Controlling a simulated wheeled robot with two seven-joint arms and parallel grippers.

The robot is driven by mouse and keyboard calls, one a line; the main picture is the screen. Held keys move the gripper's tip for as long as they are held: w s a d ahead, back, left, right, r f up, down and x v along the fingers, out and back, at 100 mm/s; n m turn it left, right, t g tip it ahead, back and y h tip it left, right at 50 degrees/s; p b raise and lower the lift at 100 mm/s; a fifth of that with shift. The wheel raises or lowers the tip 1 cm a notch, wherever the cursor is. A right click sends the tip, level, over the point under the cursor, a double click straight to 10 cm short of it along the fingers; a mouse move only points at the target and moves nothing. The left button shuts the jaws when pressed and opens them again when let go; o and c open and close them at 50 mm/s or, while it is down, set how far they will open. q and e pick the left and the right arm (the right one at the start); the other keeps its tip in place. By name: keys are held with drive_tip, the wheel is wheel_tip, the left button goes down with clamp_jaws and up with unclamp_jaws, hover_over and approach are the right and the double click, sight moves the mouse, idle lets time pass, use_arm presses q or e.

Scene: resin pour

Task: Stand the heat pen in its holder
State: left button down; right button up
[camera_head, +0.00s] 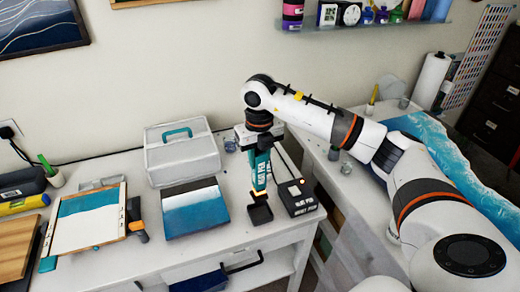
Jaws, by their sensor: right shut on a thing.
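The heat pen (261,172) is teal with lettering down its side and a yellowish part near its lower end. It hangs about upright, tip down, in my right gripper (259,148), which is shut on its upper part. A small dark square holder (260,214) stands on the white table directly below the pen. The pen's lower end is close above the holder's back edge; I cannot tell whether it touches or is inside. My left gripper is not in view.
A black control box (298,198) stands right of the holder. A blue-and-white panel (195,209) lies to the left, with a grey case (181,155) behind it. A framed board (88,219) lies farther left. The white table's (165,255) front strip is clear.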

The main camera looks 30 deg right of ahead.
sight(260, 181)
drive_tip(key=shift+w+d+r+m, duration=0.1)
drive_tip(key=shift+d+r+m, duration=0.1)
drive_tip(key=shift+m, duration=0.2)
drive_tip(key=shift+f, duration=0.25)
drive_tip(key=shift+f+b, duration=1.3)
drive_tip(key=shift+f, duration=0.5)
drive_tip(key=shift+f+b, duration=2.05)
drive_tip(key=shift+f, duration=0.85)
drive_tip(key=o, duration=1)
drive_tip(key=shift+o, duration=0.2)
